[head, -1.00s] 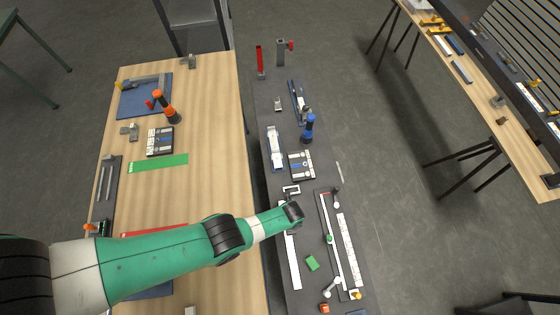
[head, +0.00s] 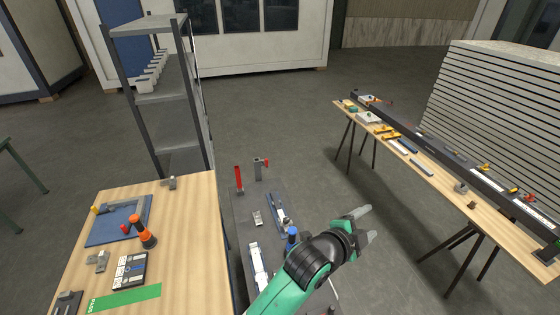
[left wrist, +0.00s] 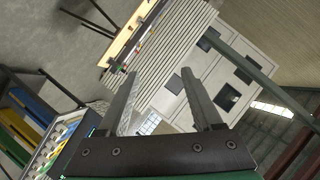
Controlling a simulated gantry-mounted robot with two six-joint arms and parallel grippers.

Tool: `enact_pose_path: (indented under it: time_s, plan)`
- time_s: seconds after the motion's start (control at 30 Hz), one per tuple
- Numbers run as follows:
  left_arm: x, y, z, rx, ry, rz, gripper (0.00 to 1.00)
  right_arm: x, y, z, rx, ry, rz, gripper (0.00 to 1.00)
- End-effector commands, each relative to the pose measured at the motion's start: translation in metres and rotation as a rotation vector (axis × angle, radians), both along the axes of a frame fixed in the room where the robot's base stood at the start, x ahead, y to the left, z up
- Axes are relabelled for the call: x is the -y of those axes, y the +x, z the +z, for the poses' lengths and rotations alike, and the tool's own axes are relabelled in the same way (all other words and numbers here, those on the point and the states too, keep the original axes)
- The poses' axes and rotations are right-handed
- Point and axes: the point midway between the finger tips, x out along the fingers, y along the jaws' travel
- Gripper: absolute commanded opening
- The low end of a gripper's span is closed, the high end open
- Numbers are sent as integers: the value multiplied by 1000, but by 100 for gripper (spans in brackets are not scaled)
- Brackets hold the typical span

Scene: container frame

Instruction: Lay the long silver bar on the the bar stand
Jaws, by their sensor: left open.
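My left gripper (head: 367,224) is raised over the floor to the right of the dark narrow bench, fingers apart and empty. In the left wrist view the open fingers (left wrist: 158,76) have only distant background between them. I cannot single out the long silver bar for sure. I cannot tell which piece is the bar stand. A white and silver long device (head: 258,268) lies on the dark bench (head: 243,208), left of my arm. The near part of that bench is out of view or behind my arm. My right gripper is not in view.
A wooden table (head: 190,210) at left holds a blue tray (head: 100,231), an orange-and-black tool (head: 146,238) and a green strip (head: 122,299). A grey shelf (head: 180,98) stands behind. A long wooden table (head: 480,213) with several parts stands right. Open floor lies between.

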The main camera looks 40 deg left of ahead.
Motion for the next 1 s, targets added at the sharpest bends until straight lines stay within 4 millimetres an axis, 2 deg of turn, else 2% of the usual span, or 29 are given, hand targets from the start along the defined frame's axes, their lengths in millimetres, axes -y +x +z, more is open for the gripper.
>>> enact_pose_path:
  time_s: [0.03, 0.07, 0.1, 0.13, 0.17, 0.2, 0.27, 0.3, 0.4, 0.5, 0.6, 1.0]
  plan:
    - [-7, -2, 60, 122, -105, 35, 67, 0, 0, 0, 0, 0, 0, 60]
    - [-12, -7, 96, 194, -177, 52, 67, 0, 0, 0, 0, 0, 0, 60]
    - [-17, -18, 142, 289, -275, 65, 67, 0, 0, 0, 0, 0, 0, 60]
    - [-22, -30, 176, 361, -349, 69, 67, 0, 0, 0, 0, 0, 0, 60]
    - [-27, -44, 209, 435, -424, 68, 67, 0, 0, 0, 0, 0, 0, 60]
    - [-33, -66, 250, 528, -522, 58, 67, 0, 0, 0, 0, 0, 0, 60]
    - [-42, -104, 303, 659, -662, 25, 67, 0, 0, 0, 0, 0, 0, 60]
    - [-47, -130, 332, 734, -746, -4, 67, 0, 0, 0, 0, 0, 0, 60]
    - [-57, -190, 382, 880, -910, -87, 67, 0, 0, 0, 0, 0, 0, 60]
    - [-62, -228, 405, 956, -1003, -149, 67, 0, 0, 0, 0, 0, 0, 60]
    - [-63, -241, 412, 982, -1037, -176, 67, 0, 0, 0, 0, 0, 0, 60]
    - [-63, -241, 411, 980, -1037, -174, 67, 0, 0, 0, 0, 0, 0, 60]
